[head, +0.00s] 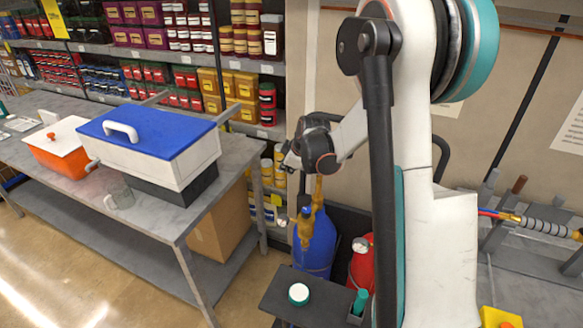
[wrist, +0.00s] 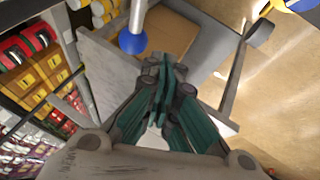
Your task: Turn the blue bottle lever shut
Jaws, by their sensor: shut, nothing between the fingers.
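The blue bottle (head: 313,245) stands upright in a dark rack in the head view, with a brass valve (head: 318,190) on top. A small blue knob (head: 306,211) shows at the valve. In the wrist view a grey rod ending in a blue ball (wrist: 132,42), which looks like the lever, is just beyond and left of my fingertips. My gripper (wrist: 165,65) is shut and empty, with a visible gap to the ball. In the head view my gripper (head: 290,158) is above and slightly left of the bottle, partly hidden by my wrist.
A red bottle (head: 361,262) stands right of the blue one. A grey workbench (head: 185,215) at left bears a blue-lidded white box (head: 150,140) and an orange box (head: 55,147). Stocked shelves (head: 190,50) line the back. The floor at the front left is clear.

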